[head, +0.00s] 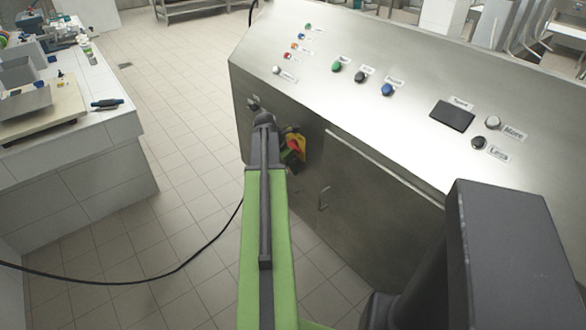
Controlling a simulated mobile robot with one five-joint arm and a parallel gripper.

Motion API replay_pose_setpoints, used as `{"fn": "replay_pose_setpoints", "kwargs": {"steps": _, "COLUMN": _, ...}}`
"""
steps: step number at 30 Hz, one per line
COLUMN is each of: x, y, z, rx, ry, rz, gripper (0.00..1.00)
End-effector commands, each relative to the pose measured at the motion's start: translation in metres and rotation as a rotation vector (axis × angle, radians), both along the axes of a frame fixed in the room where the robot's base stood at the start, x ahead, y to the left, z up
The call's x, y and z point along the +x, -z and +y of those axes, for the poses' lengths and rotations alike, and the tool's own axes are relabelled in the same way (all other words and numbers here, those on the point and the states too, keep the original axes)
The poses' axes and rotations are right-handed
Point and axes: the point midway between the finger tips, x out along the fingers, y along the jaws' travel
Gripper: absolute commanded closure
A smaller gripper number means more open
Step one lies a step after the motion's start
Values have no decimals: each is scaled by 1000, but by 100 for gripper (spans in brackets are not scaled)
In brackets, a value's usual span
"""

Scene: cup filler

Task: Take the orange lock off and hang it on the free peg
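A red and yellow switch (296,145) is on the front of the steel cabinet, just right of the far end of my arm. Small green and dark parts show beside it, partly covered by my arm. I cannot make out an orange lock for certain, nor a free peg. My arm reaches forward to the cabinet front, and its dark end (264,128) covers the area left of the switch. The fingers of my gripper cannot be made out there, so I cannot see whether they hold anything. A small dark fitting (253,103) shows just left of the arm's end.
The steel cabinet (350,190) has a sloping panel with several buttons and a dark display (452,116). A door handle (323,198) sticks out right of my arm. A white tiled bench (75,165) stands at left. A black cable (140,281) crosses the open floor.

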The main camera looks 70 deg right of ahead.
Motion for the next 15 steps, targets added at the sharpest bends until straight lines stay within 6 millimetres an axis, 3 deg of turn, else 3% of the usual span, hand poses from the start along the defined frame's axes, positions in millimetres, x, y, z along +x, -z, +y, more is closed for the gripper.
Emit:
{"fn": "replay_pose_setpoints", "kwargs": {"steps": 1, "x": 0, "y": 0, "z": 0, "rx": 0, "ry": 0, "rz": 0, "gripper": 77}}
{"fn": "replay_pose_setpoints", "kwargs": {"steps": 6, "x": 0, "y": 0, "z": 0, "rx": 0, "ry": 0, "rz": 0, "gripper": 100}}
{"fn": "replay_pose_setpoints", "kwargs": {"steps": 15, "x": 0, "y": -1, "z": 0, "rx": 0, "ry": 0, "rz": 1, "gripper": 100}}
